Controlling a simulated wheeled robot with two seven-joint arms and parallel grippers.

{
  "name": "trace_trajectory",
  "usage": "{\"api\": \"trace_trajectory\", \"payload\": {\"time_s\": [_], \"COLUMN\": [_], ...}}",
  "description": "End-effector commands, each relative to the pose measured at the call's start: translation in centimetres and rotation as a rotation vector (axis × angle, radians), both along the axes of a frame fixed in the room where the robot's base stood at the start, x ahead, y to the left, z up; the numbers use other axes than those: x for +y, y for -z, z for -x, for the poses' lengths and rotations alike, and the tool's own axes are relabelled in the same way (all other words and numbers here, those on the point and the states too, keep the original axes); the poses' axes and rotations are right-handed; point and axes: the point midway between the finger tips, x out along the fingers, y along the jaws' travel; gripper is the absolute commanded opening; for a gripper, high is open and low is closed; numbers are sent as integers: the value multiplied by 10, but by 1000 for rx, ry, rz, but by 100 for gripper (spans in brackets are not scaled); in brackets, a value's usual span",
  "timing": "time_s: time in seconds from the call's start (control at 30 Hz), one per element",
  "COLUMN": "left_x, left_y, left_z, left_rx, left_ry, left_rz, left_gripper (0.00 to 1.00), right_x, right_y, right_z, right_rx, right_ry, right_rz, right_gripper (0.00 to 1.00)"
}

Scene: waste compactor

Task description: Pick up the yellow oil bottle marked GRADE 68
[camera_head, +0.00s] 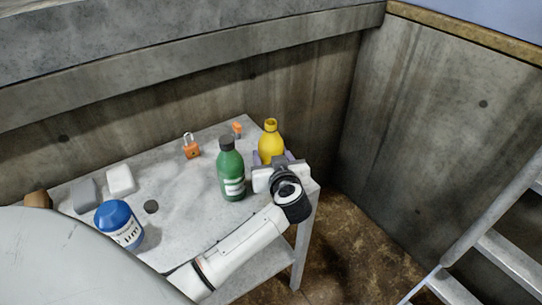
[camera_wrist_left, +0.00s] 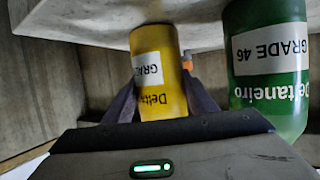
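The yellow bottle (camera_head: 271,140) stands upright at the far right corner of the table, its lower part hidden behind my left gripper (camera_head: 274,158). In the left wrist view the yellow bottle (camera_wrist_left: 160,75) is between the two fingers of my left gripper (camera_wrist_left: 160,85). The fingers lie against both its sides with no clear gap. Its white label shows only "GRA"; the number is hidden. The bottle's base appears to be at the tabletop, but I cannot tell whether it touches. My right gripper is not in view.
A green bottle (camera_head: 231,170), labelled GRADE 46 in the left wrist view (camera_wrist_left: 270,70), stands close beside the gripper. The grey table (camera_head: 185,205) also holds an orange padlock (camera_head: 192,151), a blue-lidded jar (camera_head: 119,226) and a white block (camera_head: 121,181). Concrete walls stand behind; metal steps (camera_head: 510,262) are at right.

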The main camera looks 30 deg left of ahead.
Motion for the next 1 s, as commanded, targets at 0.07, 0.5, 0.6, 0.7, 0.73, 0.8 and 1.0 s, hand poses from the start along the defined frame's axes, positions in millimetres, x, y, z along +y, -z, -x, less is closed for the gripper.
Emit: {"api": "trace_trajectory", "payload": {"time_s": [0.07,0.5,0.6,0.7,0.73,0.8,1.0], "left_x": [0,0,0,0,0,0,0], "left_y": [0,-3,-6,-12,-14,-19,-37], "left_z": [0,0,0,-1,-1,-1,-1], "left_rx": [1,-3,-4,-5,-4,-5,-7], "left_ry": [0,0,0,0,0,-1,0], "left_rz": [1,0,0,1,0,-1,1], "left_gripper": [31,13,13,13,13,13,13], "right_x": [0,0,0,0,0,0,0], "right_y": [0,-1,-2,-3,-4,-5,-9], "right_z": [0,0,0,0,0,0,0], "right_rx": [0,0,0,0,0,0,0], "right_ry": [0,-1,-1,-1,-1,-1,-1], "right_rz": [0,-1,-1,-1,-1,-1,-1], "right_gripper": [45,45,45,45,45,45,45]}}
